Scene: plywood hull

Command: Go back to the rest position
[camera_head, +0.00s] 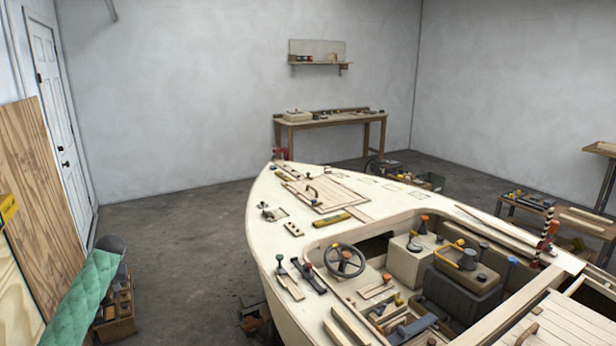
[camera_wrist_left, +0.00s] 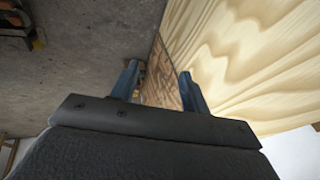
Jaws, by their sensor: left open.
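My left gripper (camera_wrist_left: 158,82) shows in the left wrist view with its two blue fingers apart and nothing between them. Beyond the fingers are a brown wood panel (camera_wrist_left: 163,72) and a pale plywood sheet (camera_wrist_left: 250,60), with grey floor to the left. I cannot tell how far the fingers are from the panels. Neither gripper shows in the head view. The plywood boat hull (camera_head: 262,215) fills the middle and right of the head view, with a black steering wheel (camera_head: 344,261) and several tools on its deck.
Wood panels (camera_head: 40,190) lean at the left beside a white door (camera_head: 58,120). A green padded roll (camera_head: 85,300) and a wooden crate (camera_head: 117,326) stand at lower left. A workbench (camera_head: 335,121) is at the back wall. The floor left of the hull is mostly clear.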

